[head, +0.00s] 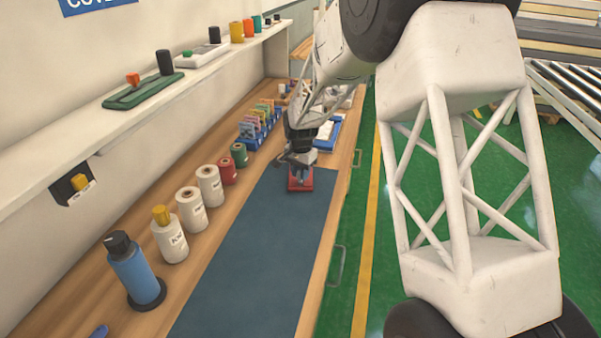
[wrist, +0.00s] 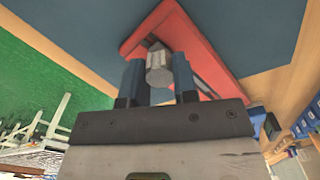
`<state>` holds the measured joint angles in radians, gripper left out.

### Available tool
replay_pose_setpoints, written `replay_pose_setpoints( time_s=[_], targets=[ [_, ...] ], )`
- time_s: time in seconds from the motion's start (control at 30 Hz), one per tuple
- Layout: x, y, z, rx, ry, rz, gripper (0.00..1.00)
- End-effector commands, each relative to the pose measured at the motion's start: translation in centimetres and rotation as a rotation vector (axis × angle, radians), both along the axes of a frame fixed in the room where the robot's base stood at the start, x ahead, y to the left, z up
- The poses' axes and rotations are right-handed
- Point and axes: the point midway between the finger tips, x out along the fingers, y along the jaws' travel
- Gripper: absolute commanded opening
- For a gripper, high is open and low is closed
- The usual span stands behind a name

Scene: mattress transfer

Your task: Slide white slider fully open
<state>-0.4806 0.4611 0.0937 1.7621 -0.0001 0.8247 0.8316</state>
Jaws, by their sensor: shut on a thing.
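The slider's red base (head: 300,186) lies at the far end of the dark blue mat (head: 262,240) in the head view. In the wrist view the red base (wrist: 208,40) is tilted in the picture and has a dark slot. The white slider (wrist: 158,74) shows as a pale grey-white knob between the two blue fingers. My gripper (wrist: 158,64) is shut on this knob, one finger on each side. In the head view my gripper (head: 300,172) is over the red base and hides the knob. How far along the slot the slider stands is hard to tell.
White spools (head: 209,186), a yellow-capped bottle (head: 169,238) and a blue bottle (head: 132,270) stand left of the mat. Red and green spools (head: 239,155) and blue bins (head: 261,128) are farther back. A wall shelf (head: 205,70) runs along the left. The mat's near part is clear.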

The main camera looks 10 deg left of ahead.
Motion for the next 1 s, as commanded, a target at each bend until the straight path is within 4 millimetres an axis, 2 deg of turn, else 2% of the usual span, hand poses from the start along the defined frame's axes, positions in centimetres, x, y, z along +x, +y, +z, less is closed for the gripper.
replay_pose_setpoints(
  time_s=[0.2,0.33,0.8,1.0],
  targets=[
    [0.1,0.0,0.0,0.0,0.0,0.0,0.0],
    [1.0,0.3,0.0,0.0,0.0,0.0,0.0],
    [9.3,2.3,0.0,0.001,-0.001,0.001,0.0],
    [10.8,2.7,0.0,0.001,-0.001,0.001,0.0]
  ],
)
